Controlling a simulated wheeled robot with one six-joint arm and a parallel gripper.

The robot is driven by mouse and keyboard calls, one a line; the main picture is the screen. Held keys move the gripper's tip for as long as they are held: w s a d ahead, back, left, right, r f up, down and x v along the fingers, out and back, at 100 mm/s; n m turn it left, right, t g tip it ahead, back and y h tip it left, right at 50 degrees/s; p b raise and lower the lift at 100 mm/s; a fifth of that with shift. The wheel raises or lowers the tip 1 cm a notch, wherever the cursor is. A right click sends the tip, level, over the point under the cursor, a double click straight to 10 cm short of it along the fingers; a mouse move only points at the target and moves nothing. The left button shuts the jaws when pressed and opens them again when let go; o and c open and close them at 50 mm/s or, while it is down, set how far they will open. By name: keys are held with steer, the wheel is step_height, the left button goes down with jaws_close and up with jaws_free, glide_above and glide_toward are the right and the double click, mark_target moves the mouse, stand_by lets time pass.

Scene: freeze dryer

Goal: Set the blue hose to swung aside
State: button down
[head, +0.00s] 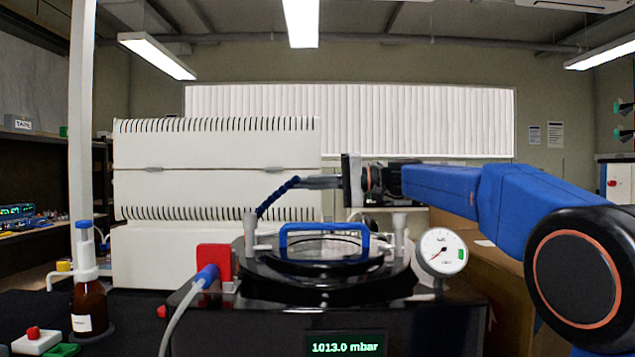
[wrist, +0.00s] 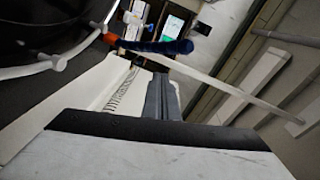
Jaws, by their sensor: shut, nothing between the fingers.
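The blue hose (head: 277,197) is a dark blue curved piece in the head view. It rises from beside the left post of the round black chamber lid and bends right, its upper end at my fingertips. In the wrist view the blue hose (wrist: 155,46) lies across the picture, just beyond the fingertips. My gripper (head: 306,182) points left above the lid, with its fingers together and empty. The fingers also show in the wrist view (wrist: 160,82). I cannot tell whether they touch the hose.
The lid has a bright blue handle (head: 325,232) below my gripper. A round gauge (head: 442,252) stands right of the lid and a red block (head: 214,264) left of it. A large white vented cabinet (head: 215,185) stands behind. A brown bottle (head: 90,305) is at left.

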steer(key=shift+s+a+f, duration=0.15)
steer(key=shift+s+a, duration=0.1)
steer(key=shift+s, duration=0.35)
steer(key=shift+s+a+f, duration=0.1)
steer(key=shift+s+a, duration=0.15)
steer(key=shift+s, duration=0.35)
steer(key=shift+s, duration=0.1)
